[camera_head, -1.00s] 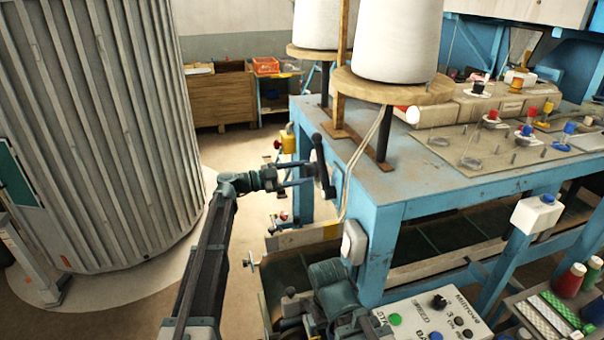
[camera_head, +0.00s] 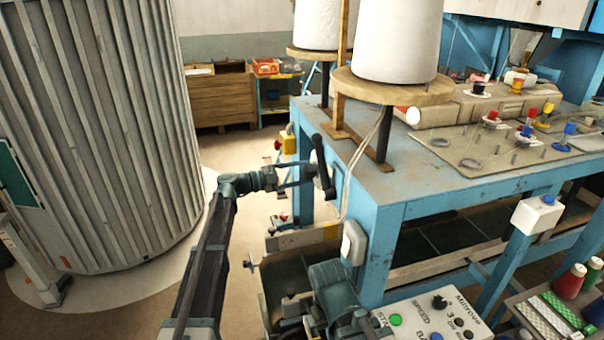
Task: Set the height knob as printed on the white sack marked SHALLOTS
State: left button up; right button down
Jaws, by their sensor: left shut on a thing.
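A black knob with a long bar-like handle (camera_head: 321,168) sits on the left side of the blue machine table; I take it as the height knob. My left gripper (camera_head: 308,174) reaches it from the left and is shut on it near its middle. The fingertips are partly hidden by the knob, and no height marking is readable there. No white sack marked SHALLOTS can be made out.
The blue table (camera_head: 440,180) carries large white thread cones (camera_head: 398,42) on wooden discs. A control panel (camera_head: 415,325) with a green button and a black speed knob is at the bottom. A ribbed grey cylinder (camera_head: 95,130) stands left, with bare floor between.

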pick_arm(q)
jog(key=shift+s, duration=0.1)
jog(key=o, duration=1.4)
jog(key=v, duration=1.3)
jog(key=shift+a+f, duration=0.1)
jog(key=shift+a, duration=0.3)
